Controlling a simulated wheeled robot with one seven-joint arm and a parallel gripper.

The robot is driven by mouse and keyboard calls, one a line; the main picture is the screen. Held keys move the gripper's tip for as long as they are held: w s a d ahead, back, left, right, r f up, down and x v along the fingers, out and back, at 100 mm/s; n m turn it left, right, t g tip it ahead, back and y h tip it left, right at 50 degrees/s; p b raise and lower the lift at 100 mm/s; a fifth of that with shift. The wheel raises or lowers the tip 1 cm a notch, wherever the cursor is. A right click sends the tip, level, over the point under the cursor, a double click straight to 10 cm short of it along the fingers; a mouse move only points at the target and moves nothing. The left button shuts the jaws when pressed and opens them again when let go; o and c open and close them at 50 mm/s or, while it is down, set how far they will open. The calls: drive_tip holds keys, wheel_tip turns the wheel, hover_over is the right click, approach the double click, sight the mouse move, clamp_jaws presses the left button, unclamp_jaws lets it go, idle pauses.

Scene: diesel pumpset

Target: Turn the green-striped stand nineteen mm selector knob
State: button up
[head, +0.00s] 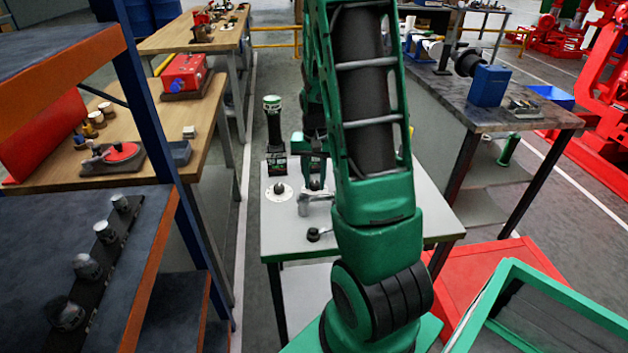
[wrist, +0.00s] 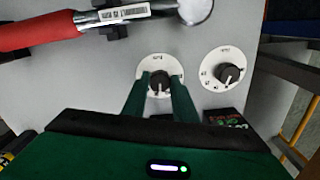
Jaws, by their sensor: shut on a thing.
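The stand is a grey-topped table (head: 350,190) with a green stripe along its edge. Two black selector knobs on white dials are on its top. In the wrist view, my gripper (wrist: 160,86) has its green fingers around the left knob (wrist: 159,79), one on each side, and is shut on it. The other knob (wrist: 229,75) is free at the right; its dial also shows in the head view (head: 279,191). The dial markings are too small to read, and a dark label (wrist: 225,117) is partly hidden by my gripper. In the head view my arm hides part of the stand.
A wrench with a red handle (wrist: 38,34) lies near the held knob. A dark post (head: 273,125) with a green and white top stands behind the free dial. A blue-framed shelf (head: 150,110) stands left.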

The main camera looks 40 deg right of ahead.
sight(315, 183)
drive_tip(key=shift+m, duration=1.3)
drive_tip(key=o, duration=1)
drive_tip(key=shift+o, duration=0.2)
wheel_tip(315, 183, up, 11)
drive_tip(key=shift+f, duration=0.15)
drive_tip(key=s+a+r+n, duration=0.2)
drive_tip(key=s+a, duration=0.4)
drive_tip(key=s, duration=0.4)
drive_tip(key=s+a+r+n, duration=0.2)
drive_tip(key=s+a+n, duration=0.2)
drive_tip(key=s, duration=0.7)
drive_tip(key=a, duration=0.2)
drive_tip(key=shift+s+a+r+n, duration=0.2)
drive_tip(key=shift+a+r+n, duration=0.1)
drive_tip(key=shift+a, duration=0.05)
